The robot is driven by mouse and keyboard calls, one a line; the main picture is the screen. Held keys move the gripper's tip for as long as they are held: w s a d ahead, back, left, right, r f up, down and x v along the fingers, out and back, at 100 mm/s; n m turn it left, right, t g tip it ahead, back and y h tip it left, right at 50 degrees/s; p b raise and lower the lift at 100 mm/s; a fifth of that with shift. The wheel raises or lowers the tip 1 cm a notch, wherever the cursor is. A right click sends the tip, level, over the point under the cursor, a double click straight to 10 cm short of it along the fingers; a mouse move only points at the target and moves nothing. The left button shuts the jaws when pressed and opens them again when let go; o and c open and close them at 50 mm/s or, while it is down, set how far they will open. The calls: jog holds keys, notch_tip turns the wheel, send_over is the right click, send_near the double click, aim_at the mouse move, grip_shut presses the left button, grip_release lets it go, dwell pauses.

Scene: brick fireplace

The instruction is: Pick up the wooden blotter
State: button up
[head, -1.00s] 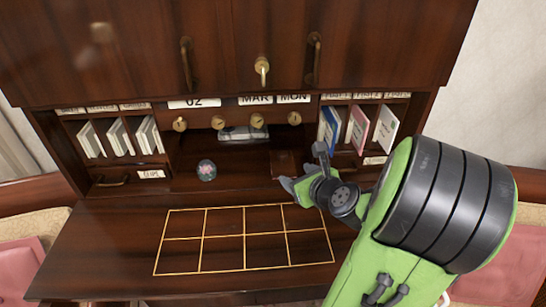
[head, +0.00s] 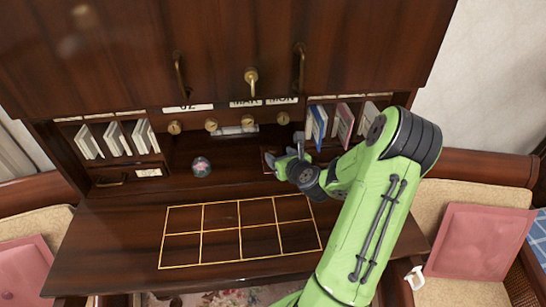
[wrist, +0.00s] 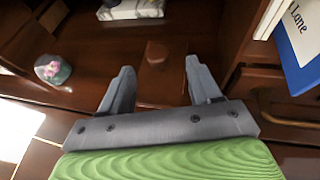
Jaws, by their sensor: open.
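The wooden blotter (wrist: 156,54) is a dark brown wooden piece with a small raised knob, on the desk's inner shelf. In the wrist view it lies ahead of and between the fingers of my gripper (wrist: 160,70). The fingers are apart with nothing held, and I cannot tell whether they touch it. In the head view my gripper (head: 285,153) reaches into the right part of the desk's open niche and hides most of the blotter.
A glass paperweight (head: 201,167) stands left of my gripper. Upright books and cards (head: 318,124) fill the right cubby close by. A pale item (wrist: 131,9) lies behind. The gold-gridded desktop (head: 130,225) is clear.

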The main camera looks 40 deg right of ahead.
aim_at(275, 153)
jog(key=x, duration=0.5)
jog(key=shift+a+f, duration=0.1)
jog(key=shift+a, duration=0.05)
jog(key=shift+s, duration=0.2)
jog(key=shift+c, duration=1.5)
grip_shut()
